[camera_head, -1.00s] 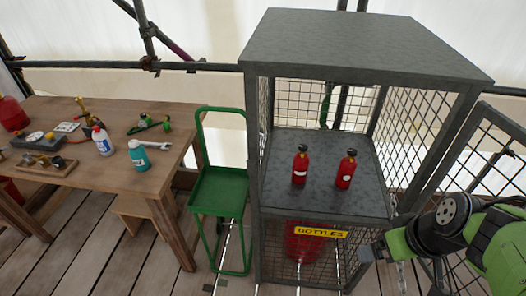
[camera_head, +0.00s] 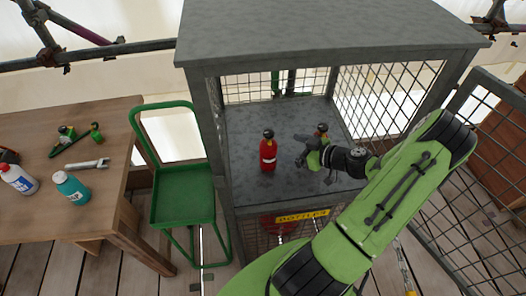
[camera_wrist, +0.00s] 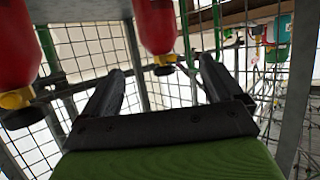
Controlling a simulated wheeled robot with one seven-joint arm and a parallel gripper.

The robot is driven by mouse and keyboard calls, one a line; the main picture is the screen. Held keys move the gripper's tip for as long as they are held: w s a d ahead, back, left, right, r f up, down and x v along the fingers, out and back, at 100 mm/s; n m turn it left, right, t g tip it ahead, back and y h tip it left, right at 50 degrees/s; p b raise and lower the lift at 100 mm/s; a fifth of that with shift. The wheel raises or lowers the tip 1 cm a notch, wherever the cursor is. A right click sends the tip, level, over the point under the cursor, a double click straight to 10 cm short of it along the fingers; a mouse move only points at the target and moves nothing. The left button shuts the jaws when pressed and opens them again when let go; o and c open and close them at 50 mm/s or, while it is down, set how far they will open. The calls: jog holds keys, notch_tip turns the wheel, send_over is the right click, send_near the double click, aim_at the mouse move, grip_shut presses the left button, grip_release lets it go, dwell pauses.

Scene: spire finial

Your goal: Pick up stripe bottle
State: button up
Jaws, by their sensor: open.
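Two red bottles with black tops stand upright on the grey shelf (camera_head: 240,138) of the wire cage. The left bottle (camera_head: 268,155) shows whole, with a thin pale mark. The right bottle (camera_head: 321,129) is mostly hidden behind my gripper (camera_head: 300,149). I cannot tell which is the stripe bottle. My gripper is open and empty, inside the cage front, just right of the left bottle. The wrist view is upside down: one red bottle (camera_wrist: 157,25) shows beyond the gap between my fingers (camera_wrist: 162,68), and another (camera_wrist: 25,45), nearer, is outside them.
The cage has a solid top (camera_head: 320,30), mesh sides and an open door (camera_head: 455,165) at right. A yellow BOTTLES sign (camera_head: 302,215) is below the shelf.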

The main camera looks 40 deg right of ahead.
aim_at(275, 143)
jog(key=x, duration=0.4)
jog(key=shift+w+f, duration=0.1)
jog(key=shift+w, duration=0.05)
jog(key=x, duration=0.6)
jog(key=shift+c, duration=0.5)
jog(key=shift+r, duration=0.25)
grip_shut()
